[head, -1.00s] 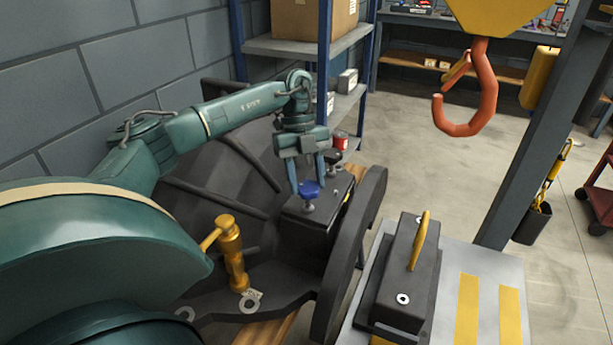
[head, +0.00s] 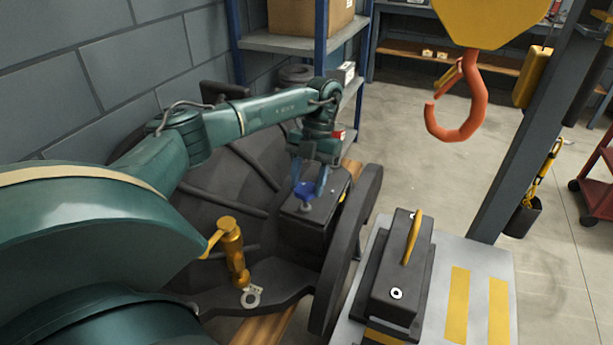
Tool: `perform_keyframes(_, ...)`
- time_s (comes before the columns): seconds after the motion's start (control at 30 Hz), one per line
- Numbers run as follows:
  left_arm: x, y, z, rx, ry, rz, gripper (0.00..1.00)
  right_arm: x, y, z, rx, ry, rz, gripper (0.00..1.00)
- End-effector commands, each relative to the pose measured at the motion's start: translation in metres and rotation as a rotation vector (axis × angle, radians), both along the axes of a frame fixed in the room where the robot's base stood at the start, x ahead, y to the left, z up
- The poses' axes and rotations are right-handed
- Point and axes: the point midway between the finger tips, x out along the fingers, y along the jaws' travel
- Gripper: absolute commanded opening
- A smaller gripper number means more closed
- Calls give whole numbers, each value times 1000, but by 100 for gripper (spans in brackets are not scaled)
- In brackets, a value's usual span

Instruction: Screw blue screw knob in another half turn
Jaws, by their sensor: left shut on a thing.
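The blue screw knob (head: 304,190) sits on its short stem on top of the dark block of the casing (head: 312,221). My left gripper (head: 308,186) reaches down from above with its blue fingers on either side of the knob, shut on it. The fingers partly cover the knob's far side. My right gripper is not in the head view.
A brass handle (head: 232,252) stands on the casing at the lower left. A black block with a yellow handle (head: 398,277) rests on a grey plate at the right. An orange hook (head: 470,110) hangs at upper right. A blue-posted shelf (head: 322,60) stands behind.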

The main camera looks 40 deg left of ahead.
Motion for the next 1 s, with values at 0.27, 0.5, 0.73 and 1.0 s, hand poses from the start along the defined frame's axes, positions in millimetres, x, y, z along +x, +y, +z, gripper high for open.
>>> perform_keyframes(0.27,0,-3,1,1,-1,-267,22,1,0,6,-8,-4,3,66)
perform_keyframes(0.5,0,-5,1,2,-1,-494,22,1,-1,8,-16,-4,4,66)
perform_keyframes(0.73,0,-7,1,1,-3,-714,22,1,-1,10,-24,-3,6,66)
perform_keyframes(1.0,-2,-9,1,0,-2,-970,22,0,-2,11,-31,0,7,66)
